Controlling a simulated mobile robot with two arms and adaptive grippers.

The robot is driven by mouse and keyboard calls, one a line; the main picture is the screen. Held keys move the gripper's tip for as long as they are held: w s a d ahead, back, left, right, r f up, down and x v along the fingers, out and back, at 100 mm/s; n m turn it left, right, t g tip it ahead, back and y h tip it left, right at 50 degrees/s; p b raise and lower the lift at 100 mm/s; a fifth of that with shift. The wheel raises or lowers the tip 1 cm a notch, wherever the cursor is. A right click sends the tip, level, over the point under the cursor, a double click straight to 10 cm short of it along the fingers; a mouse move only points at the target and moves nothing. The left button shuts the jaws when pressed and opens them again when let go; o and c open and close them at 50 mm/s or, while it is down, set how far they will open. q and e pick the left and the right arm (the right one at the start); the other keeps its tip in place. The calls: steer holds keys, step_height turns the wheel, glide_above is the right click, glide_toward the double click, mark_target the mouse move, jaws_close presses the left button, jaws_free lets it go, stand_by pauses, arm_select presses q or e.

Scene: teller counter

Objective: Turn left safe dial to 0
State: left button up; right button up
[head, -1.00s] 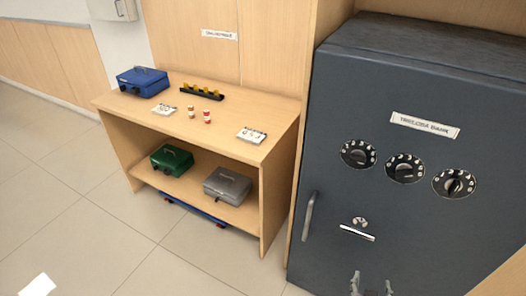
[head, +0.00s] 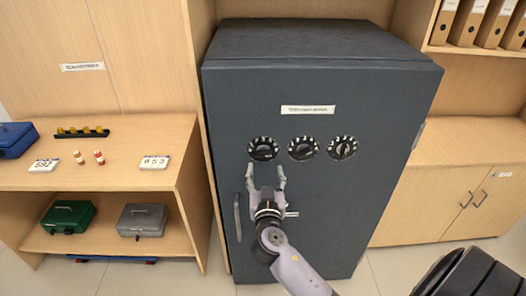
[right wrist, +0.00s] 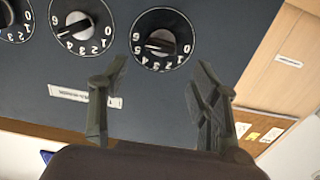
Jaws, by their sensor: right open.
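The left safe dial (head: 263,149) is the leftmost of three round black dials with white digits on the dark safe door (head: 310,205). The middle dial (head: 303,148) and right dial (head: 342,147) sit beside it. In the right wrist view, which is upside down, the left dial (right wrist: 160,39) is rightmost. Its pale pointer bar lies nearly level; I cannot tell the exact digit. My right gripper (head: 265,172) is open and empty, just below the left dial in the head view. In the wrist view its fingers (right wrist: 160,77) stand apart, seemingly clear of the dial. My left gripper is not seen.
The safe's bar handle (head: 238,216) is left of my right arm. A wooden desk (head: 120,183) stands to the left, with a green box (head: 68,216) and a grey box (head: 142,219) on its shelf. A wooden cabinet (head: 425,212) is to the right.

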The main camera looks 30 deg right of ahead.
mark_target(264, 155)
steer(key=p+x, duration=0.1)
steer(key=x, duration=0.7)
steer(key=shift+a+p, duration=0.1)
steer(key=shift+p, duration=0.2)
steer(key=shift+c, duration=0.2)
steer(key=c, duration=1.1)
